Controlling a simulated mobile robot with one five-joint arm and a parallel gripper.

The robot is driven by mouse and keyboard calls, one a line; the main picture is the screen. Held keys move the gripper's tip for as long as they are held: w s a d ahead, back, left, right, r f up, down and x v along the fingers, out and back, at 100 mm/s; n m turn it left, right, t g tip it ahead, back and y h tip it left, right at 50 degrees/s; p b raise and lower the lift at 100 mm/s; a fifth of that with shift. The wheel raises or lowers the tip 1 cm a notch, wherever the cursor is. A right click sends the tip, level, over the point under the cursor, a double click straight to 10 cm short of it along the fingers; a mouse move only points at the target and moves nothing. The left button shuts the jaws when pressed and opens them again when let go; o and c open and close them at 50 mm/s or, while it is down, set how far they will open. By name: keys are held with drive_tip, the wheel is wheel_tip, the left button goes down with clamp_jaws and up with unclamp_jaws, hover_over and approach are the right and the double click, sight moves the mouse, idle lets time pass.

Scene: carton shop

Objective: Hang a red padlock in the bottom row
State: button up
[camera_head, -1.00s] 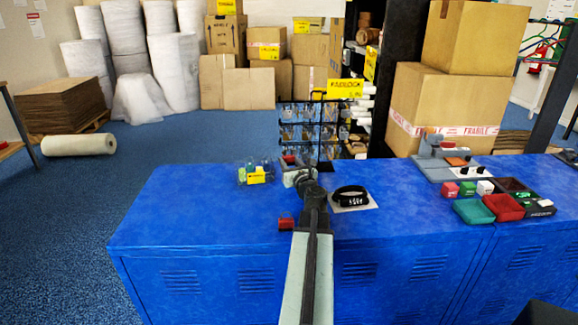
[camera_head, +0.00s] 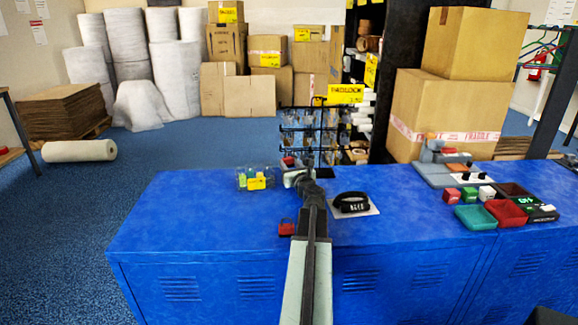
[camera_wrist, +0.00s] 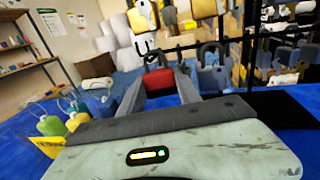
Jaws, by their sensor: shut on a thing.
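My gripper (camera_wrist: 163,88) is shut on a red padlock (camera_wrist: 160,82). Its grey shackle points up between the fingertips in the wrist view. In the head view my gripper (camera_head: 291,172) reaches over the far side of the blue counter, with the red padlock (camera_head: 289,161) at its tip. The black wire rack (camera_head: 312,131) stands just beyond, under a yellow padlock sign (camera_head: 345,94). Its rows hold several hanging items. In the wrist view the rack fills the upper right, and grey padlocks (camera_wrist: 210,76) show right of the red one. The padlock appears apart from the rack; the exact gap is unclear.
A clear tray (camera_head: 243,180) with yellow and green items sits left of my gripper. A black banded item (camera_head: 350,202) lies on a white card to the right. A small red block (camera_head: 287,229) shows beside my arm. The counter's left part is clear.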

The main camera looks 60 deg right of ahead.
idle(0.3)
drive_tip(key=o, duration=1.3)
drive_tip(key=v, duration=0.8)
drive_tip(key=shift+d, duration=0.1)
